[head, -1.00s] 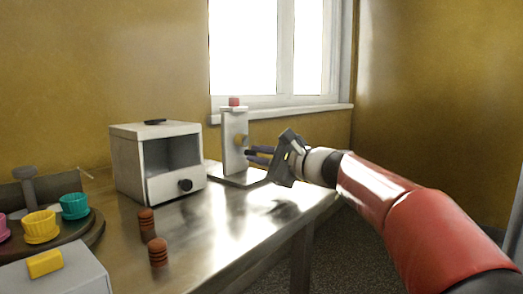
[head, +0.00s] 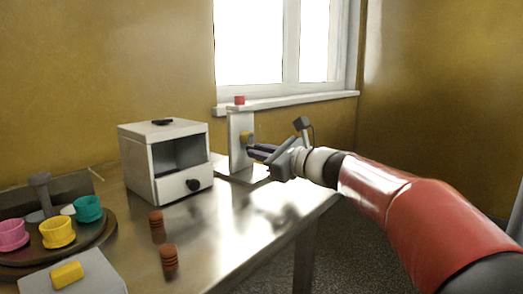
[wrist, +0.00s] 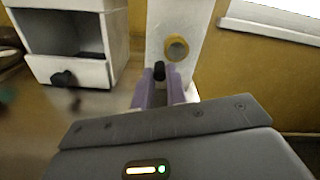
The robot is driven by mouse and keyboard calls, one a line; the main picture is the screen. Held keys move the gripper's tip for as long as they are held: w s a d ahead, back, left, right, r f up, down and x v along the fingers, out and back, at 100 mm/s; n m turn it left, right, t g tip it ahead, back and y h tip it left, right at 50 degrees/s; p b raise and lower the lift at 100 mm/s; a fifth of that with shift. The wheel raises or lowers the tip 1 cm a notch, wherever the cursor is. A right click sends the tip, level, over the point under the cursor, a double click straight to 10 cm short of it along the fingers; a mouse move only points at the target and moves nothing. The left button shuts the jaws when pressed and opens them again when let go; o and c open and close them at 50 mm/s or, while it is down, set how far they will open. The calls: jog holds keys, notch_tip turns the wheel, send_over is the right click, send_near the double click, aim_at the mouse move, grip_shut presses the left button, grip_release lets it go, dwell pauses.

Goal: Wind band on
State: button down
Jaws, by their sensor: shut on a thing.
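A pale upright stand (head: 239,142) stands on a flat base near the far edge of the table. A brass round hub (head: 247,138) is on its face; the hub also shows in the wrist view (wrist: 176,48). A small black knob (wrist: 159,70) sits below and left of the hub. My gripper (head: 257,152) is at the stand, and its purple fingers (wrist: 160,84) are shut on the black knob. How the knob joins the hub is hard to make out. A white box (head: 166,162) with an open front and a drawer stands left of the stand.
Two ridged brown pieces (head: 168,262) stand on the table front. A round dark tray (head: 96,238) holds pink, yellow and teal cups. A grey box with a yellow button (head: 67,275) is at lower left. A window sill (head: 290,102) runs behind the stand.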

jog(key=shift+f, duration=0.1)
dwell(0.3)
jog(key=c, duration=1.4)
grip_release()
jog(key=b+v, duration=0.1)
jog(key=v, duration=0.6)
jog(key=shift+s+d, duration=0.25)
jog(key=shift+d, duration=0.1)
